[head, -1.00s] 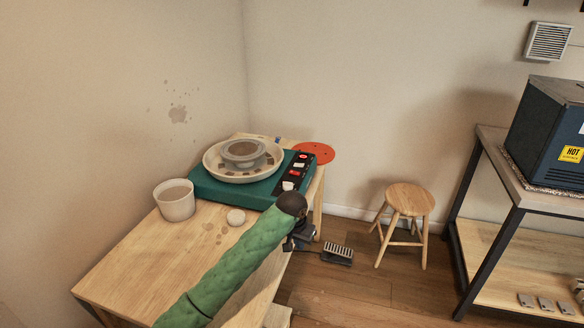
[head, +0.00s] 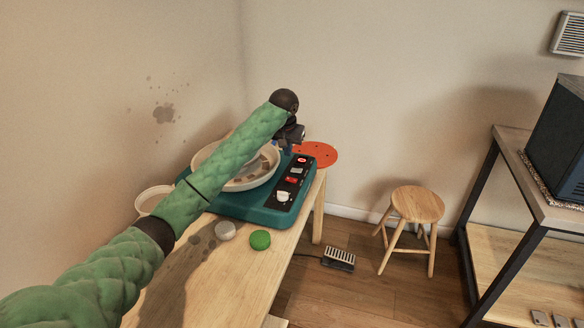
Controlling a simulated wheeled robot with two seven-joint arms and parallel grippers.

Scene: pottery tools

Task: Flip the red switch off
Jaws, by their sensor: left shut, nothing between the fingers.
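The red switch (head: 292,180) is a small red rocker on the black control panel of the teal pottery wheel (head: 250,212). A round red-ringed button (head: 302,160) is above it on the panel and a white knob (head: 283,196) below. My left gripper (head: 288,147) is shut and empty, over the far side of the wheel, up and left of the panel, apart from the switch. Its fingers are small and dark in this view. My left arm hides part of the wheel's basin (head: 266,181). My right gripper is not in view.
A pale bucket (head: 150,196), partly behind my arm, a whitish lump (head: 225,231) and a green round piece (head: 260,240) are on the wooden table (head: 235,285). A red disc (head: 318,155) lies behind the wheel. A stool (head: 417,205), a foot pedal (head: 338,258) and a shelf (head: 507,215) stand to the right.

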